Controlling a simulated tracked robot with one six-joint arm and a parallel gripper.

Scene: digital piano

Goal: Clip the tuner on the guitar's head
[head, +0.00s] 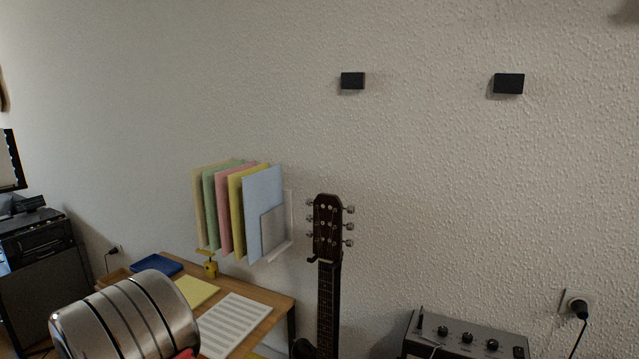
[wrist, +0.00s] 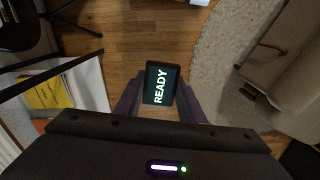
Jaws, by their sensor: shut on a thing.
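The guitar's head (head: 328,225) is dark brown with silver pegs on both sides. It stands upright in front of the wall, right of centre in the head view, with the neck running down out of frame. In the wrist view my gripper (wrist: 158,92) is shut on a small dark device, which I take to be the tuner (wrist: 161,84). Its lit screen reads READY and sits between the two dark fingers. My gripper and the tuner are not visible in the head view. The guitar's head is not seen in the wrist view.
A wooden desk (head: 262,297) with papers stands left of the guitar, under a wall rack of coloured folders (head: 240,210). A grey amplifier (head: 465,337) stands at the lower right. Two black blocks (head: 352,80) (head: 508,83) are on the wall.

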